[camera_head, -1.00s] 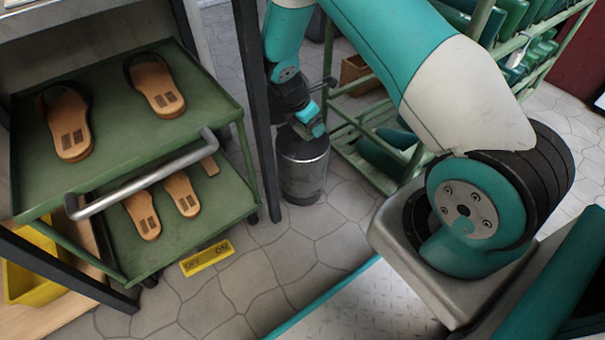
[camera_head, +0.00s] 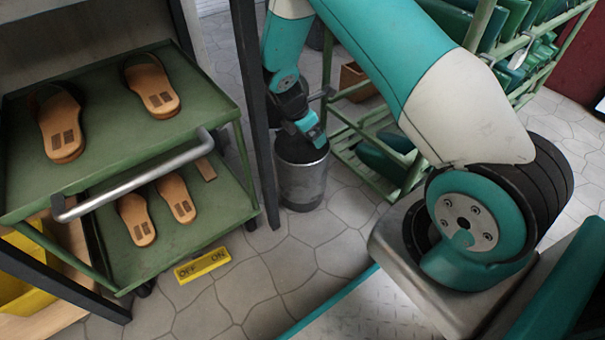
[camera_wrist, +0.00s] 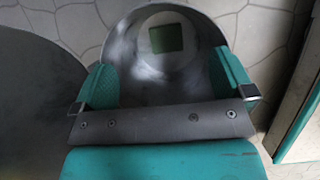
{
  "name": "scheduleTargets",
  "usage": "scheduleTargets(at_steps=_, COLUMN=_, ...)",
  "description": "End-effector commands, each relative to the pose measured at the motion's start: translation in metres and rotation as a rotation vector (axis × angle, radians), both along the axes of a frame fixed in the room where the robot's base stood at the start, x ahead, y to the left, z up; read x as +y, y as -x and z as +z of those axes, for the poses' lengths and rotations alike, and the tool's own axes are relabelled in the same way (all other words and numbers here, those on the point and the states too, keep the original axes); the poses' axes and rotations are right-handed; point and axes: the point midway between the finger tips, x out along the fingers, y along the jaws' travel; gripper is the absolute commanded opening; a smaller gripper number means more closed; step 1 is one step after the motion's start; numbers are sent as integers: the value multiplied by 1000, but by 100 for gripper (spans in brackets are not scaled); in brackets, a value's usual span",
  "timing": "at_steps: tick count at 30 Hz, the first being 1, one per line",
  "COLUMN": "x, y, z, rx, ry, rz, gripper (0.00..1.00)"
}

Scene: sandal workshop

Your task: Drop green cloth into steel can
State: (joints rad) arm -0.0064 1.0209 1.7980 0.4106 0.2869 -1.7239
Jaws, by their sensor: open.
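The steel can (camera_head: 302,185) stands upright on the floor beyond the green trolley, near the dark post. My gripper (camera_head: 313,132) is just above its mouth, pointing down. In the wrist view, the can's round opening (camera_wrist: 125,42) lies in front of my gripper (camera_wrist: 165,80), whose two teal fingers are spread apart with nothing between them. The green cloth (camera_wrist: 166,38) shows as a small flat green square down inside the can, apart from the fingers. In the head view the can's wall hides the cloth.
The green trolley (camera_head: 205,100) with sandals on two shelves stands at left, its metal handle (camera_head: 135,178) sticking out. A dark post (camera_head: 255,110) rises close beside the can. A green rack (camera_head: 405,180) stands to the right.

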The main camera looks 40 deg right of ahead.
Motion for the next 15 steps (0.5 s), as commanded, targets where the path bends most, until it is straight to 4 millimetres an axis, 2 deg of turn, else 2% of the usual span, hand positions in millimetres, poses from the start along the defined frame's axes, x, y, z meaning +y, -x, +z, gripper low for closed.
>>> scheduleTargets(at_steps=15, x=0, y=-1, z=131, rx=-3, ry=1, rz=0, gripper=100)
